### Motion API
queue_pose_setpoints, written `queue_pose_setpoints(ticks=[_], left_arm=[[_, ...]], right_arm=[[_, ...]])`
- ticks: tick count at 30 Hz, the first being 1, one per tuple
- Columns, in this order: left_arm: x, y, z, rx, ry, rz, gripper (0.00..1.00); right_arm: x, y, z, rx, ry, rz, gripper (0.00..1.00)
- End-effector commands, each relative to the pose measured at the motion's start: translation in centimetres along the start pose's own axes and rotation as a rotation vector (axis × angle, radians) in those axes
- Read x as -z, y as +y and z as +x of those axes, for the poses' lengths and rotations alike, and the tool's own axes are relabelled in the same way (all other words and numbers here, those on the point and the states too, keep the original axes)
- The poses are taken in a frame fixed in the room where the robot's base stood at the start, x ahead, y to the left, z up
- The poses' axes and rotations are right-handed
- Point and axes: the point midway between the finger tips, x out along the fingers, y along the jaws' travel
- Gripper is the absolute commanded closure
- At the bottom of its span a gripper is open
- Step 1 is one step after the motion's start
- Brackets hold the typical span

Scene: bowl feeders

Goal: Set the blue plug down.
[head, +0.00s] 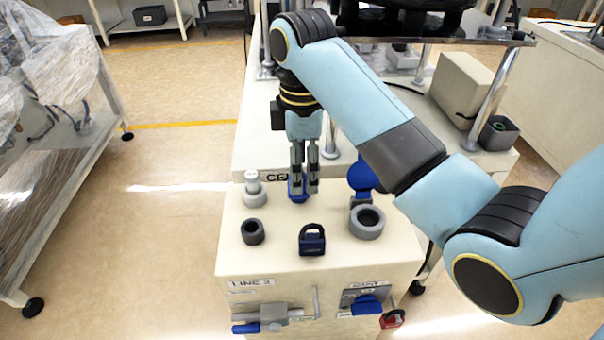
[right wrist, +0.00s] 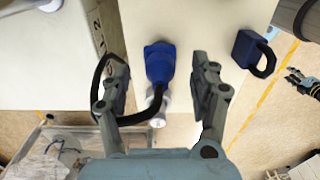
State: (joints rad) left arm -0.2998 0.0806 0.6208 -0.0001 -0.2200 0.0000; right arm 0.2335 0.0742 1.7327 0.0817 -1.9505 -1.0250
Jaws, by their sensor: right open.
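In the right wrist view the blue plug (right wrist: 160,62) shows between the two fingers, with gaps on both sides. My right gripper (head: 304,190) is open and points down at it; its fingers also show in the right wrist view (right wrist: 163,85). The plug appears to rest on the bench, but its underside is hidden. What looks like my left gripper (right wrist: 304,83) is small at the right edge of the right wrist view.
A dark blue padlock (head: 312,241), a black ring (head: 253,232), a grey ring (head: 367,223) and a pale knobbed post (head: 254,191) stand close around. A black cable (right wrist: 100,75) curves past a finger.

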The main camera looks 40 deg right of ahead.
Motion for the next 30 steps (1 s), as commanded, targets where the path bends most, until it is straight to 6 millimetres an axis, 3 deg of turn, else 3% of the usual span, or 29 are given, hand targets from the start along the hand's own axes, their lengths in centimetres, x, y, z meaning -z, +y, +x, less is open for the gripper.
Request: queue_pose_setpoints(ticks=[4, 12, 18, 30], left_arm=[[0.4, -0.2, -2.1, 0.000, 0.004, 0.000, 0.60], [1.1, -0.5, -6.3, 0.000, 0.009, -0.001, 0.60], [1.2, -0.6, -7.3, 0.000, 0.010, -0.001, 0.60], [1.2, -0.6, -7.2, 0.000, 0.009, -0.001, 0.60]], right_arm=[[0.0, 0.1, -4.5, -0.004, 0.002, 0.000, 0.38], [0.0, 0.0, -8.5, 0.000, 0.000, 0.000, 0.38], [0.0, 0.0, -9.4, 0.000, -0.001, 0.000, 0.38], [0.0, 0.0, -9.4, 0.000, -0.001, 0.000, 0.38]])
